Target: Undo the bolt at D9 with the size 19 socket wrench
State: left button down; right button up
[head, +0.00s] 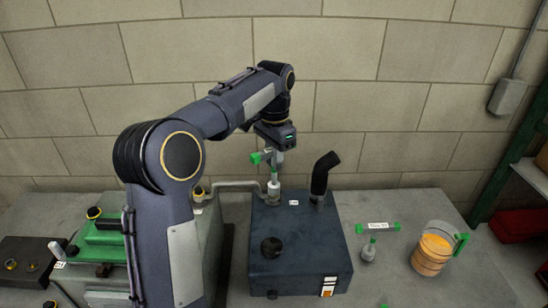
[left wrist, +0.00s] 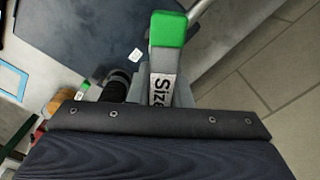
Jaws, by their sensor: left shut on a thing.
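My left gripper (head: 276,140) is shut on a green-handled socket wrench (head: 258,157), above the back left corner of a dark blue tank (head: 300,245). The wrench's shaft points down, and its lower end meets or hovers just over a fitting (head: 274,187) where a pipe joins the tank; I cannot tell if it is seated. In the left wrist view the wrench's green handle end (left wrist: 168,30) shows, with a label starting "Size"; the number is hidden. A small white tag (head: 293,203) on the tank is too small to read. The bolt itself is hidden. My right gripper is out of view.
A second green-handled wrench (head: 378,227) stands on the grey bench right of the tank. Beyond it is a glass jug (head: 433,250) of orange liquid. A black bent pipe (head: 322,175) rises from the tank. Green machinery (head: 105,235) fills the left. A block wall stands behind.

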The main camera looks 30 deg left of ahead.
pick_arm(q)
jog(key=shift+n, duration=1.1)
jog(key=shift+r, duration=0.15)
